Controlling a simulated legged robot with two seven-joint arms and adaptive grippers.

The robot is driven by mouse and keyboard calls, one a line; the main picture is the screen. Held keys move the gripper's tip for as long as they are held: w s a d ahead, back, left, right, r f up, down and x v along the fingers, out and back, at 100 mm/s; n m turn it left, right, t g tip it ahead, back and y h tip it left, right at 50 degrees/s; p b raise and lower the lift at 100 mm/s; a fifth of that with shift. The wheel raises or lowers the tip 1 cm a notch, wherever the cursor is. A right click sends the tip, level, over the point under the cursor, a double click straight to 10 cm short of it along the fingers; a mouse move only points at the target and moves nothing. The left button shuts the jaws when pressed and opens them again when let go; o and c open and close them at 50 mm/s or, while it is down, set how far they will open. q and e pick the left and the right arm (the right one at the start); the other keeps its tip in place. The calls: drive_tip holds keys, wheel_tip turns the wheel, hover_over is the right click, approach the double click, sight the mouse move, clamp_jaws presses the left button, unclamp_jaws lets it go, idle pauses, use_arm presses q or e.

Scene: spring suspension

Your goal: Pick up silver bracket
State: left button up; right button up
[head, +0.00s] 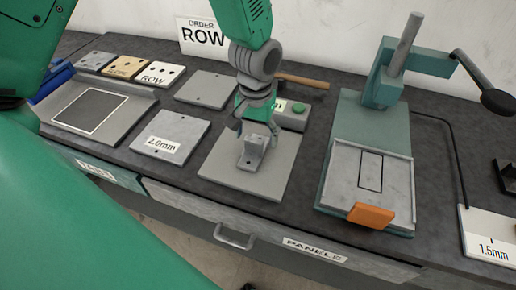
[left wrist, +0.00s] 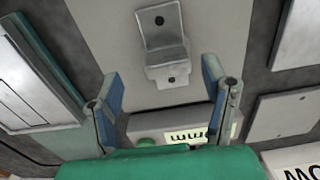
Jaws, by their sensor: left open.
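The silver bracket (head: 250,155) stands on a flat light grey plate (head: 215,160) in the middle of the bench. It is an angled metal piece with a hole in each of two faces, seen clearly in the left wrist view (left wrist: 165,40). My left gripper (head: 257,129) comes down from above, just behind the bracket, and partly overlaps its top in the head view. In the left wrist view the gripper's two blue-padded fingers (left wrist: 160,72) are spread apart, with the bracket ahead of the gap between them. Nothing is held. My right gripper is not visible.
A grey-green press (head: 375,130) with a lever and orange block stands to the right. A small box with a green button (head: 297,109) sits close behind the bracket. A 2.0mm plate (head: 170,137) and other flat panels lie to the left. The bench's front edge is near.

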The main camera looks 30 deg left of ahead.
sight(255, 151)
use_arm(q)
drive_tip(key=f, duration=0.2)
drive_tip(key=a+f, duration=0.1)
drive_tip(key=f, duration=0.3)
drive_tip(key=shift+w+a+f, duration=0.1)
drive_tip(key=shift+w+a, duration=0.1)
drive_tip(key=shift+w, duration=0.05)
drive_tip(key=shift+d, duration=0.3)
drive_tip(key=c, duration=0.3)
drive_tip(key=shift+d, duration=0.1)
drive_tip(key=c, duration=1.1)
drive_tip(key=shift+r, duration=0.2)
drive_tip(key=shift+c, duration=0.6)
